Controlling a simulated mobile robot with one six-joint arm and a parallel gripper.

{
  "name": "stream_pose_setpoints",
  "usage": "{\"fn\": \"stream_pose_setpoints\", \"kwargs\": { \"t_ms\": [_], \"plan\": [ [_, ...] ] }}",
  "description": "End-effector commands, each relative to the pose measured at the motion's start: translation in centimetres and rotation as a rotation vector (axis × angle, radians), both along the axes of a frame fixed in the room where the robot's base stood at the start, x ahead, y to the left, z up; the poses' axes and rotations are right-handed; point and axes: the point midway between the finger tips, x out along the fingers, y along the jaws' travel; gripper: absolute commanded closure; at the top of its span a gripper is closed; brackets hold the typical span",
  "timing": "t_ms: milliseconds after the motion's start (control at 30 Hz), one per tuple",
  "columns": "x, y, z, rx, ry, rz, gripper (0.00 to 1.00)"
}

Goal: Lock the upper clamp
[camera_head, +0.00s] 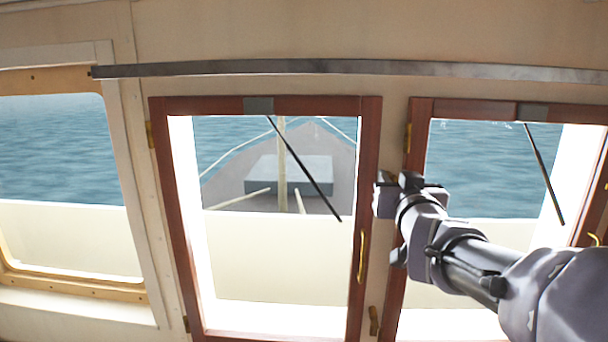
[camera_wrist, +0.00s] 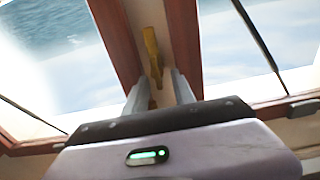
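The upper clamp (camera_wrist: 152,50) is a brass latch on the pale post between two red-brown window frames. It shows in the wrist view, roughly in line with the post. In the head view it is hidden behind my gripper (camera_head: 384,194), which is up at the post between the two windows. In the wrist view my gripper (camera_wrist: 159,92) has its two grey fingers apart, with the near end of the clamp between them. The clamp end is close to the left finger; I cannot tell whether they touch. A lower brass clamp (camera_head: 374,320) sits farther down the same post.
The left window frame (camera_head: 370,150) has a brass handle (camera_head: 362,257) on its right side. The right window frame (camera_head: 418,120) stands partly behind my arm. A metal rail (camera_head: 340,67) runs above the windows. Wipers (camera_head: 305,170) hang across the panes.

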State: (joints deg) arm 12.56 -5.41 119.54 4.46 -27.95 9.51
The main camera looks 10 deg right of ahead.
Motion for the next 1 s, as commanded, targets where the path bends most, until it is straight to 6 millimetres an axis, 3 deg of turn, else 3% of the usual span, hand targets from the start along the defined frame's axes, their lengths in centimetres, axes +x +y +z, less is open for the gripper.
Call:
{"fn": "stream_pose_setpoints", "kwargs": {
  "t_ms": [33,133,167,567,1000],
  "plan": [
    [-0.01,0.00,0.00,0.000,0.000,0.000,0.79],
    [-0.02,0.00,0.00,0.000,0.000,0.000,0.98],
    [-0.02,0.00,0.00,0.000,0.000,0.000,1.00],
    [-0.06,-0.07,-0.17,0.036,-0.009,0.000,1.00],
    [-0.17,-0.62,-0.49,0.362,-0.076,0.000,1.00]
  ]
}}
